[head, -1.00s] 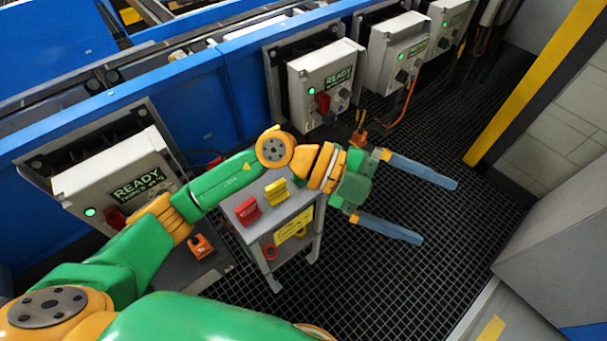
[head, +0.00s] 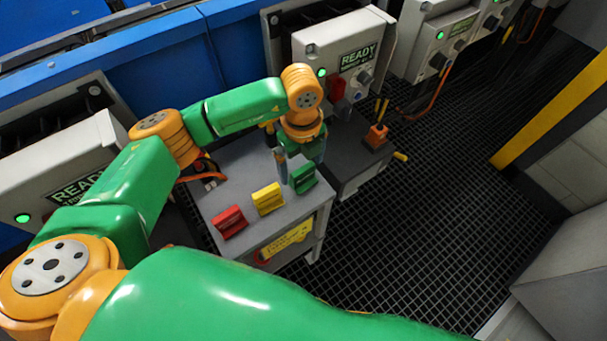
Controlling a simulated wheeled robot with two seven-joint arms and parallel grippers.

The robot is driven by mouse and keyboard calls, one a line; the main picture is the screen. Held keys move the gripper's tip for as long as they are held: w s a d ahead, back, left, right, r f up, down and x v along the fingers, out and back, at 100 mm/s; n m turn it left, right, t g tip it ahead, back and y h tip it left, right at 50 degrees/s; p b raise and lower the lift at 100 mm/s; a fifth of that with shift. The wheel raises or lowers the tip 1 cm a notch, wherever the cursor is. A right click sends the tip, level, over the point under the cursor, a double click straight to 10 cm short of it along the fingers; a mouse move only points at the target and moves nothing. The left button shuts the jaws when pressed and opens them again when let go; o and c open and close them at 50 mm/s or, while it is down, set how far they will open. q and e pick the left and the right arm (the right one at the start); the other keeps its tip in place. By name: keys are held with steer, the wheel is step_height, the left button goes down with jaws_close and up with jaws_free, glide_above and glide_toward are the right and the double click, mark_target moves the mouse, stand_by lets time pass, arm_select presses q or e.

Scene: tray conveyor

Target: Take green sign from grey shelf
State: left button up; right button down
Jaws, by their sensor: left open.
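The green sign (head: 304,179) stands on the right end of the grey shelf (head: 238,172), beside a yellow sign (head: 268,200) and a red sign (head: 229,222). My left gripper (head: 297,169) points down at the green sign, with its fingers open. One bluish finger shows just left of the sign's upper part; the other is mostly hidden. I cannot tell whether the fingers touch the sign. My right gripper is out of view.
Grey control boxes with green lights, one reading READY (head: 358,57), line the blue conveyor (head: 237,45). A dark stand with an orange item (head: 377,136) is right of the shelf. Open grating floor (head: 440,190) lies to the right.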

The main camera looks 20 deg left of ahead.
mark_target(303, 176)
arm_select(q)
steer(key=f, duration=0.3)
steer(key=shift+w, duration=0.3)
steer(key=shift+s+r, duration=0.1)
steer(key=shift+r, duration=0.05)
steer(key=shift+c, duration=1.1)
steer(key=c, duration=1.2)
steer(key=shift+o, duration=0.2)
